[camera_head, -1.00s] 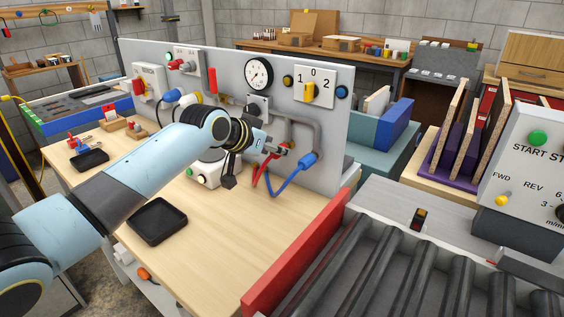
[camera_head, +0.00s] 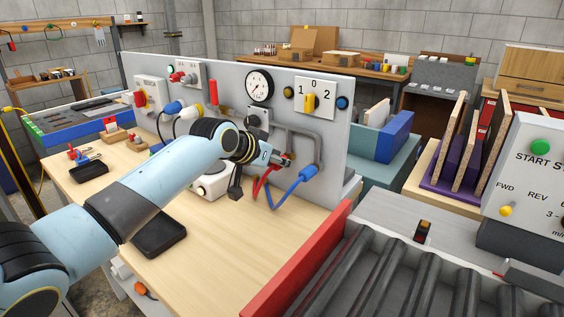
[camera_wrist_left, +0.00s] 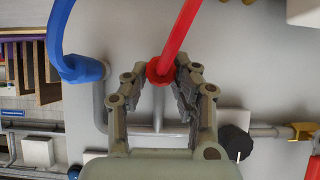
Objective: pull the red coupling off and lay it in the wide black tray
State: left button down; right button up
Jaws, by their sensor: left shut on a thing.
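My left gripper (camera_head: 284,160) is at the pipework on the front of the grey panel. In the left wrist view its two fingers (camera_wrist_left: 161,75) close from both sides on the red coupling (camera_wrist_left: 157,73) at the end of the red hose. A grey pipe stub lies right behind the coupling; I cannot tell whether they still touch. In the head view the coupling is mostly hidden by the gripper. The wide black tray (camera_head: 166,240) lies on the wooden bench, partly covered by my left arm. My right gripper is not in view.
A blue coupling (camera_head: 309,173) with its blue hose is just right of the gripper; it also shows in the wrist view (camera_wrist_left: 84,69). A smaller black tray (camera_head: 88,171) sits at the left. A red rail (camera_head: 300,262) borders the bench. The bench front is clear.

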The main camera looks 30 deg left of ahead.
aim_at(274, 167)
pick_arm(q)
jog(key=shift+s, duration=0.15)
jog(key=shift+s+a+p, duration=0.15)
jog(key=shift+s+p, duration=1)
jog(key=shift+s, duration=0.2)
jog(key=shift+s+r+p, duration=0.15)
jog(key=shift+s+p, duration=0.7)
jog(key=shift+s, duration=0.1)
jog(key=s+p, duration=0.1)
jog(key=s, duration=0.1)
jog(key=shift+s+a+p, duration=0.15)
jog(key=shift+s+p, duration=0.15)
jog(key=shift+f, duration=0.25)
